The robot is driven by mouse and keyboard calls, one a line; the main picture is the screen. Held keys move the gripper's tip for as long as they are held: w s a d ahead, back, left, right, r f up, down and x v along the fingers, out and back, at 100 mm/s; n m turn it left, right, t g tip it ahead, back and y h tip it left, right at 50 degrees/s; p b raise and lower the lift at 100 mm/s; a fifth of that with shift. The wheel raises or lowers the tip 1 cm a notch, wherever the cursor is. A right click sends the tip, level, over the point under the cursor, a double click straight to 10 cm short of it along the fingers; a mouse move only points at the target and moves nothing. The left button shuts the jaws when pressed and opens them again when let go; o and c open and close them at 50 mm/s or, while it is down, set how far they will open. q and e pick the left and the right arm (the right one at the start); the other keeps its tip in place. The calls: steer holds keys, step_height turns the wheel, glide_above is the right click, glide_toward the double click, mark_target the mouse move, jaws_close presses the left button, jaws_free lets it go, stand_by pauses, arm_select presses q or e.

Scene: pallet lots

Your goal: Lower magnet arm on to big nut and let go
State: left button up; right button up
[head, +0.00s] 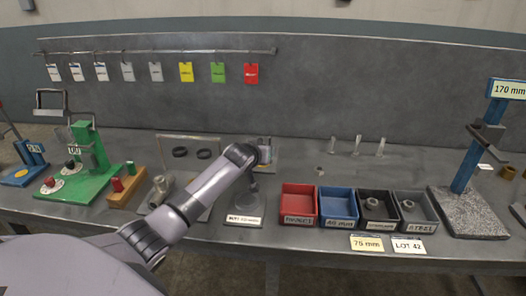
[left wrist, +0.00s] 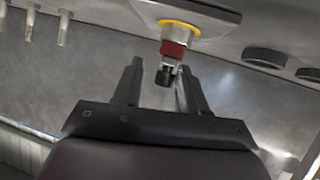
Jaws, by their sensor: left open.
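My left gripper (left wrist: 159,72) is open in the left wrist view, with its two dark fingers apart. Between and beyond the fingertips is a small part with a red collar (left wrist: 176,49) and a black end (left wrist: 163,78), in line with a yellow ring on a grey block (left wrist: 205,12). This may be the magnet arm; I cannot tell whether a finger touches it. In the head view my left arm reaches the bench middle and its wrist hides most of that stand. I cannot make out the big nut for certain. My right gripper is not in view.
Red (head: 298,204), blue (head: 338,206) and dark bins stand right of my arm; the black bin (head: 366,222) holds a nut-like part. A green fixture (head: 88,165) is at left, a blue column (head: 466,160) at right. Two dark rings (head: 180,152) stand behind my arm.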

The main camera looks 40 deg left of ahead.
arm_select(q)
steer(key=shift+s+a+f, duration=0.2)
steer(key=shift+s+f, duration=0.3)
steer(key=shift+f, duration=0.2)
steer(key=shift+s+r, duration=0.15)
steer(key=shift+r, duration=0.05)
steer(key=r+p+v, duration=0.1)
steer(key=v, duration=0.5)
steer(key=shift+d+r, duration=0.25)
steer(key=shift+d, duration=0.1)
